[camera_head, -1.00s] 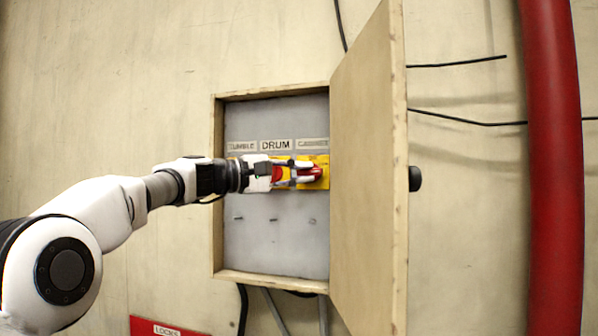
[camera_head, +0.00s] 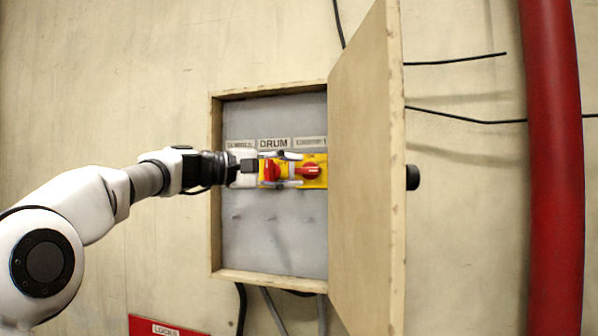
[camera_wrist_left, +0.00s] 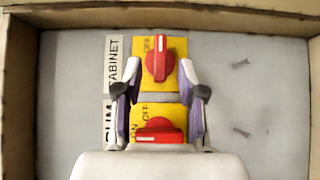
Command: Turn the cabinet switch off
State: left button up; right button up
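The cabinet switch is a red knob (camera_head: 311,171) on a yellow plate, under the right-hand label in the open box. In the left wrist view this knob (camera_wrist_left: 159,58) stands lengthwise, its white mark pointing to the top, beside the word OFF. My left gripper (camera_head: 290,170) is open and empty, its fingers apart, just left of the cabinet knob in the head view. In the left wrist view the fingers (camera_wrist_left: 160,92) flank the yellow plates, with the cabinet knob between and beyond their tips. My right gripper is not in view.
The DRUM switch (camera_head: 271,171) has a red knob turned crosswise to the cabinet knob. The third switch is hidden behind my gripper. The box's wooden door (camera_head: 365,170) stands open at right. A red pipe (camera_head: 551,170) runs up the wall farther right.

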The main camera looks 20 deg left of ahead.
pick_arm(q)
jog(key=v, duration=0.9)
jog(key=shift+a, duration=0.25)
jog(key=shift+s+a, duration=0.1)
jog(key=shift+s, duration=0.1)
